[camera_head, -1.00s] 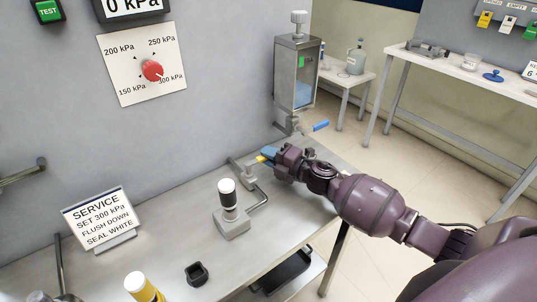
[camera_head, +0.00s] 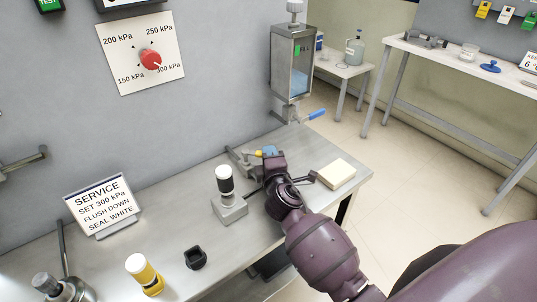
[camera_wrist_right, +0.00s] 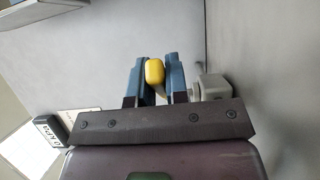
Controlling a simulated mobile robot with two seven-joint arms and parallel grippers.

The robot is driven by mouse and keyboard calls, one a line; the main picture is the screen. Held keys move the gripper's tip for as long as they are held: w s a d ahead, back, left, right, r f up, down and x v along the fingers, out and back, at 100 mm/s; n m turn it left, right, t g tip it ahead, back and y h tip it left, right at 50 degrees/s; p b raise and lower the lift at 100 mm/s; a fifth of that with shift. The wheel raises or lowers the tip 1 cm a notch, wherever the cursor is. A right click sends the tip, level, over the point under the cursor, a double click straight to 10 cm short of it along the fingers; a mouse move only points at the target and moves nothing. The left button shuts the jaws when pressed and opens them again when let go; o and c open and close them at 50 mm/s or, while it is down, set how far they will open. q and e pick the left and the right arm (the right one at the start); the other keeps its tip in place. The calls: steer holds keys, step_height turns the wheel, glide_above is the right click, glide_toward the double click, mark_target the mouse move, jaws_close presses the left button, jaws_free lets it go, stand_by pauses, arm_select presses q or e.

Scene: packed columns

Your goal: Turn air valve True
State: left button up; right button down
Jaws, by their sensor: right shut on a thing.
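The air valve is a grey fitting (camera_head: 240,158) on a pipe at the back of the bench by the wall, with a yellow handle (camera_head: 258,153). My right gripper (camera_head: 268,152) is at this handle, and its blue fingers are partly hidden by my wrist. In the right wrist view the yellow handle (camera_wrist_right: 155,72) sits between the two blue fingers of my right gripper (camera_wrist_right: 155,75), which are shut on it. Part of the grey fitting (camera_wrist_right: 213,87) shows just right of the fingers. My left gripper is not in view.
A grey base with a white-topped black cylinder (camera_head: 225,182) stands close left of my right arm. A cream block (camera_head: 337,174) lies right of it. A tank (camera_head: 292,65) with a blue lever (camera_head: 317,115) is behind. A yellow bottle (camera_head: 143,272) and black holder (camera_head: 195,257) stand in front.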

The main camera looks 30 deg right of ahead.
steer(key=shift+s+a+f+m+g+h+b, duration=0.15)
steer(key=shift+m+h+b, duration=0.1)
steer(key=shift+m+h, duration=0.15)
steer(key=shift+s+a+f+m+g+h+b, duration=0.15)
steer(key=shift+m+h+b, duration=0.15)
steer(key=shift+h, duration=0.2)
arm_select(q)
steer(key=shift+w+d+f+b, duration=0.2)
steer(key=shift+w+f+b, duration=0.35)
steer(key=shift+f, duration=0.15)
arm_select(e)
steer(key=shift+s+a+r+m+g+h, duration=0.15)
steer(key=shift+m+g+h, duration=0.15)
steer(key=shift+h, duration=0.2)
steer(key=shift+s+a+r+m+g+h, duration=0.1)
steer(key=shift+m+g+h, duration=0.15)
steer(key=shift+h, duration=0.25)
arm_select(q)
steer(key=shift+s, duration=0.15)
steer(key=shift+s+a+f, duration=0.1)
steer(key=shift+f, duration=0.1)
arm_select(e)
steer(key=c, duration=1.1)
jaws_free()
